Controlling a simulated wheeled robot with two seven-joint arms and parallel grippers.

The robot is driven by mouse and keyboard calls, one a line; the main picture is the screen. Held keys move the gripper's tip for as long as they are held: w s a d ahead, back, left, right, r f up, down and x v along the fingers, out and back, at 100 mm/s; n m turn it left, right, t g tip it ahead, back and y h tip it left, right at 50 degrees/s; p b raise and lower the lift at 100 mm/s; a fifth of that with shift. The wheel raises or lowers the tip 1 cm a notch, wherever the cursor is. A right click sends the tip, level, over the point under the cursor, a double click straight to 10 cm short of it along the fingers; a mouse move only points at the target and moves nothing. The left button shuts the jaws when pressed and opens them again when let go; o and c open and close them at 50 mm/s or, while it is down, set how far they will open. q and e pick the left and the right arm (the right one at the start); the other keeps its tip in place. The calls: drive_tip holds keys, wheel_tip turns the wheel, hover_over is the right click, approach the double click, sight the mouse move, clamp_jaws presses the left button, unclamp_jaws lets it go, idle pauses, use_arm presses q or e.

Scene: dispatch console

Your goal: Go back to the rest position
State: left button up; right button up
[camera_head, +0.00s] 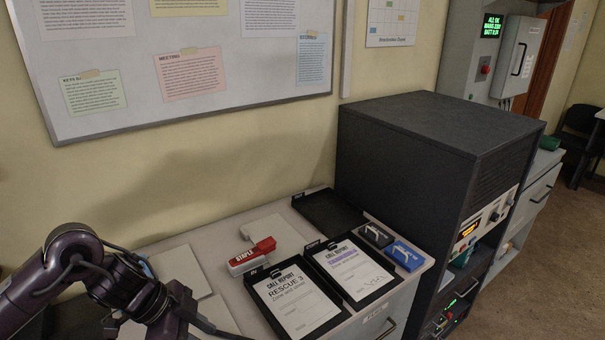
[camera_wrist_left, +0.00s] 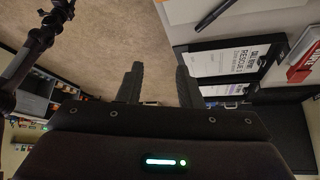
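My left arm comes in from the left in the head view, with its dark wrist and gripper (camera_head: 182,312) low in the picture, in front of the counter's left part. In the left wrist view the two fingers of my left gripper (camera_wrist_left: 160,85) stand apart, with only carpet between them. It is open and empty. Dark jointed links, apparently my other arm, show at the upper left of the left wrist view. Their end is cut by the frame edge, so its gripper state cannot be made out. My right gripper does not show in the head view.
A dark equipment cabinet (camera_head: 400,185) stands to the right. Open carpet (camera_wrist_left: 115,40) lies beyond the left fingers.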

use_arm(q)
drive_tip(key=w+d+n+t+h, duration=0.15)
drive_tip(key=d+t, duration=0.55)
drive_tip(key=d, duration=0.7)
drive_tip(key=s+a+f+n+g+y, duration=0.2)
drive_tip(key=s+a+f+n+y, duration=0.2)
drive_tip(key=s+a+n, duration=0.3)
drive_tip(key=s+a+f+n+g+y, duration=0.3)
drive_tip(key=s+a+f+n+y, duration=0.15)
drive_tip(key=s+a, duration=0.4)
wheel_tip(320, 180, down, 34)
drive_tip(key=s+g+h+b, duration=0.1)
drive_tip(key=s+b, duration=0.1)
drive_tip(key=s, duration=0.1)
drive_tip(key=s+a+f+g+b, duration=0.1)
drive_tip(key=s+a+f+b, duration=0.1)
drive_tip(key=s+f, duration=1.6)
drive_tip(key=shift+s+a, duration=0.3)
drive_tip(key=shift+a, duration=0.1)
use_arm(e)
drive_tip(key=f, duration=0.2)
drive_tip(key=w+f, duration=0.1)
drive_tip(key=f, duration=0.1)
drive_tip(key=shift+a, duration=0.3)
